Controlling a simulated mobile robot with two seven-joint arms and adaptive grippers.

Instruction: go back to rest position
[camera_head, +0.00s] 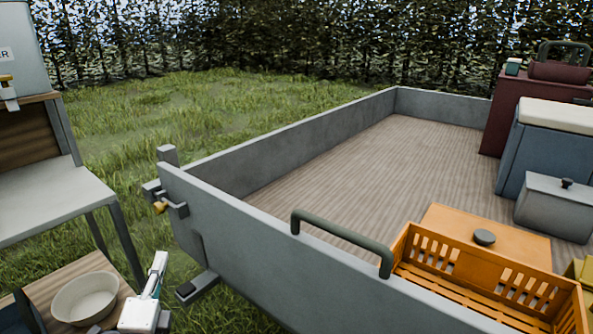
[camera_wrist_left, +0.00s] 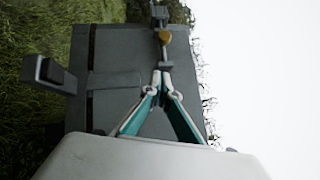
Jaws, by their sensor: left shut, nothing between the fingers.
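My left gripper (camera_head: 160,262) shows at the lower left of the head view, its fingers pointing up, close to the near left corner of the trailer (camera_head: 235,258). It looks empty. In the left wrist view the two teal and grey fingers (camera_wrist_left: 161,75) meet at their tips, with nothing between them. Behind the tips in that view are the grey trailer wall and a latch with a brass-coloured knob (camera_wrist_left: 161,37). My right gripper is in neither view.
A white bowl (camera_head: 85,298) sits on a wooden surface (camera_head: 52,283) left of my gripper. An orange crate (camera_head: 470,296) stands inside the trailer behind a dark handle (camera_head: 340,235). A blue cooler (camera_head: 550,150) and grey box (camera_head: 556,208) stand at right. The trailer floor's middle is clear.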

